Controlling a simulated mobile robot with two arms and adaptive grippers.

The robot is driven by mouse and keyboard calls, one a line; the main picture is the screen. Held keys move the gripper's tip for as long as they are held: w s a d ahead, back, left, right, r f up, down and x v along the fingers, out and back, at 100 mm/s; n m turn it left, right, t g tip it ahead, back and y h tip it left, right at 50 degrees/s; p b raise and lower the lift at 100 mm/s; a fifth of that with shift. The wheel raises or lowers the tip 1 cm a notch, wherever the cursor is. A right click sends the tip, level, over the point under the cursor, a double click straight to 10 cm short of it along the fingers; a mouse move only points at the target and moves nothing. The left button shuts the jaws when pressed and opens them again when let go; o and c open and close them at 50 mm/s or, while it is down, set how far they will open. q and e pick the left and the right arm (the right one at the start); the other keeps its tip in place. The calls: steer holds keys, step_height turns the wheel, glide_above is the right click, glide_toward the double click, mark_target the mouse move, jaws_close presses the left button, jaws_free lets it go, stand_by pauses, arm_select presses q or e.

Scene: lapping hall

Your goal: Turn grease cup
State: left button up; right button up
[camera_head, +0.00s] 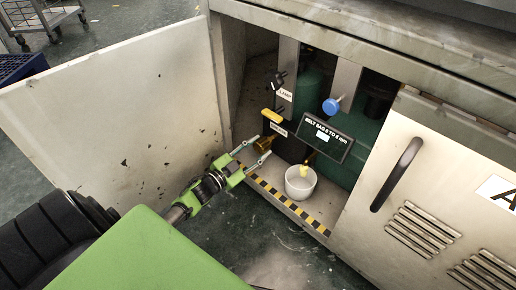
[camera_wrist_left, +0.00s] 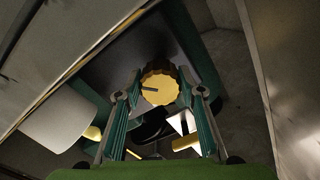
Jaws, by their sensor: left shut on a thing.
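The grease cup is a brass-yellow ribbed cap (camera_wrist_left: 160,86) with a dark slot mark, in the middle of the left wrist view. In the head view it is a small brass part (camera_head: 263,143) inside the open cabinet, partly hidden by a finger. My left gripper (camera_head: 264,148) reaches in from the left and is shut on the cup. In the left wrist view its two fingers (camera_wrist_left: 160,94) stand on either side of the cap. My right gripper is not in view.
An open cabinet door (camera_head: 120,110) stands left of my arm. A white pot (camera_head: 299,187) stands on the cabinet floor behind a striped sill (camera_head: 290,207). A blue knob (camera_head: 331,106), a yellow handle (camera_head: 271,115) and a belt sag sign (camera_head: 325,138) are close by. A closed door's handle (camera_head: 397,174) sticks out at right.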

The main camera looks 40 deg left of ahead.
arm_select(q)
steer(key=o, duration=1.1)
steer(key=s, duration=0.4)
steer(key=s+a, duration=0.1)
steer(key=s, duration=0.3)
steer(key=s+a, duration=0.1)
steer(key=s, duration=0.3)
